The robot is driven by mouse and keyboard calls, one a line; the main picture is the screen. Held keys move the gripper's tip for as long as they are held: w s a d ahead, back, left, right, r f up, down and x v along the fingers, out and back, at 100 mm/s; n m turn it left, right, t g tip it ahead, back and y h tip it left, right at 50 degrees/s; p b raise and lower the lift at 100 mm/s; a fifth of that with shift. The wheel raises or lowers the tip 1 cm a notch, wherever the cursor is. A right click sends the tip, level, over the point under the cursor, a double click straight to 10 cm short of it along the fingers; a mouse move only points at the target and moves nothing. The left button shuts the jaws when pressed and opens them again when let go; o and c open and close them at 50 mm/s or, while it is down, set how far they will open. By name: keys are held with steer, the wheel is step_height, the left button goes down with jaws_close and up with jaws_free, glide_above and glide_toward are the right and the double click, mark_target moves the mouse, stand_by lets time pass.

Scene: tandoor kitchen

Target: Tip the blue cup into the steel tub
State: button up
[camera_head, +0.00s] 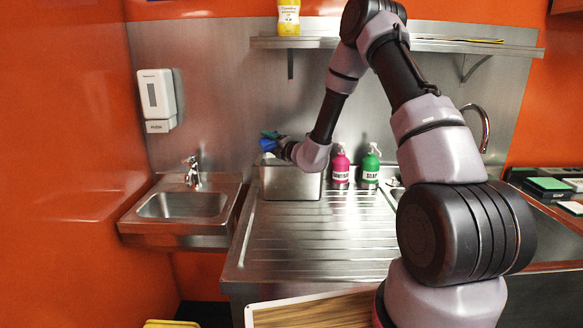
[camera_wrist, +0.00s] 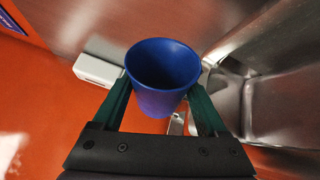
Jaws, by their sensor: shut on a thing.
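My gripper (camera_wrist: 160,97) is shut on the blue cup (camera_wrist: 160,103), with one green finger on each side of it. In the wrist view the cup's round mouth shows, and its inside is dark; I cannot tell what it holds. In the head view the cup (camera_head: 267,145) is small and partly hidden by my gripper (camera_head: 272,139). It is above the left back part of the steel tub (camera_head: 290,184) and looks tilted. The tub stands on the ribbed steel drainboard; its inside is mostly hidden by its front wall and my arm.
A pink bottle (camera_head: 340,167) and a green bottle (camera_head: 370,167) stand right of the tub. A small hand basin (camera_head: 182,205) with a tap is at left. A white dispenser (camera_head: 157,97) hangs on the wall. A steel shelf (camera_head: 330,43) runs above. The front drainboard (camera_head: 310,245) is clear.

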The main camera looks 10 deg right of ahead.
mark_target(264, 146)
steer(key=n, duration=0.1)
steer(key=f+n+g+h, duration=0.1)
steer(key=n, duration=0.1)
steer(key=shift+a+f, duration=0.2)
steer(key=shift+a+f+n+g+h+b, duration=0.25)
steer(key=shift+f+n+g+h, duration=0.35)
steer(key=shift+n, duration=0.6)
steer(key=a+n, duration=0.1)
steer(key=a+r+n+h, duration=0.1)
steer(key=shift+s+a+r+n+h+b, duration=0.1)
steer(key=shift+a+r+n+h+b, duration=0.1)
steer(key=shift+n+h+b, duration=0.1)
steer(key=shift+a+f+n+h, duration=0.3)
steer(key=shift+a+f+n, duration=0.1)
steer(key=shift+f+n, duration=0.15)
steer(key=shift+a+r+b, duration=0.1)
steer(key=shift+b, duration=0.25)
steer(key=shift+a+n, duration=0.15)
steer(key=shift+n, duration=0.2)
steer(key=shift+a+r+n+h+b, duration=0.3)
steer(key=shift+h+b, duration=0.2)
steer(key=shift+b, duration=0.1)
steer(key=shift+r, duration=0.2)
